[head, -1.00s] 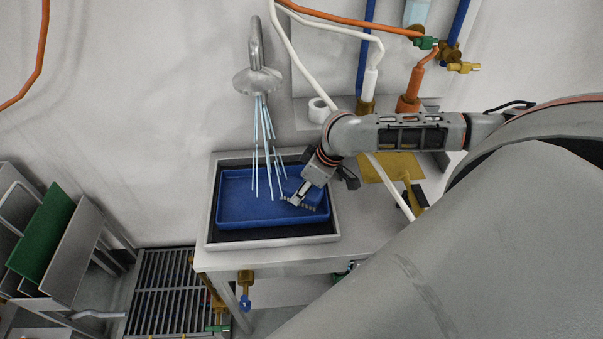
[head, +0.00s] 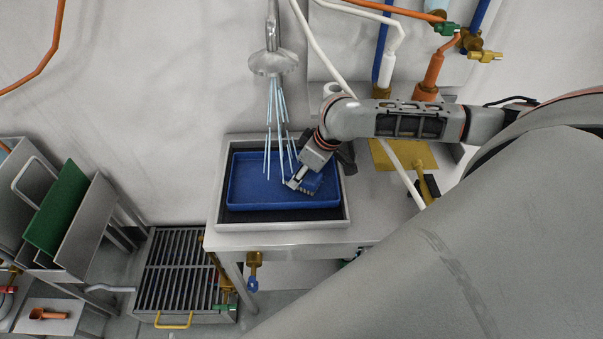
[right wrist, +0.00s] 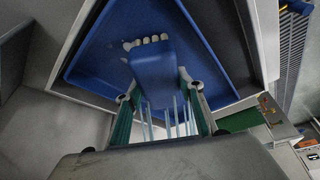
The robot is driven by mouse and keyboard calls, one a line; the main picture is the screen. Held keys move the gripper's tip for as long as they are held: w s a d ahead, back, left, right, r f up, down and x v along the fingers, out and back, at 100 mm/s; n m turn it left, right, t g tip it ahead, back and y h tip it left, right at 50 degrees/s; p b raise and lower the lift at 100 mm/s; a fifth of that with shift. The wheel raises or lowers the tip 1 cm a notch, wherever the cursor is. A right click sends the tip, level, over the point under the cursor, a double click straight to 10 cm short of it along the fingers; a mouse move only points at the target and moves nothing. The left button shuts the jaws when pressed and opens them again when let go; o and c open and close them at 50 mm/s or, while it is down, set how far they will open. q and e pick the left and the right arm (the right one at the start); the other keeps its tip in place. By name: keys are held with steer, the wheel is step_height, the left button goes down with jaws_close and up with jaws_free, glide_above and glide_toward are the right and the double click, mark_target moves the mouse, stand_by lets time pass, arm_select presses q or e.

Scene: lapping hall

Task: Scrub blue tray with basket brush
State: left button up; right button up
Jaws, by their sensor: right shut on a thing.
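The blue tray (head: 245,190) lies in the dark sink basin, under water streams from the shower head. My right gripper (head: 297,182) is over the tray's right part, shut on a blue brush (head: 312,187) with a row of pale bristles. In the right wrist view the brush (right wrist: 158,72) sits between the fingers of the gripper (right wrist: 160,95), its bristle end over the floor of the tray (right wrist: 105,60). Whether the bristles touch the tray is hard to tell. My left gripper is not in view.
The shower head (head: 273,64) hangs over the sink (head: 345,205). A brass-coloured plate (head: 400,154) lies right of the sink. A metal rack (head: 85,225) with a green board (head: 57,208) stands at left, beside a floor grate (head: 180,270).

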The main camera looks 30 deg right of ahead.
mark_target(295, 169)
steer(key=shift+r, duration=2.7)
steer(key=shift+r, duration=0.1)
steer(key=shift+r, duration=1.45)
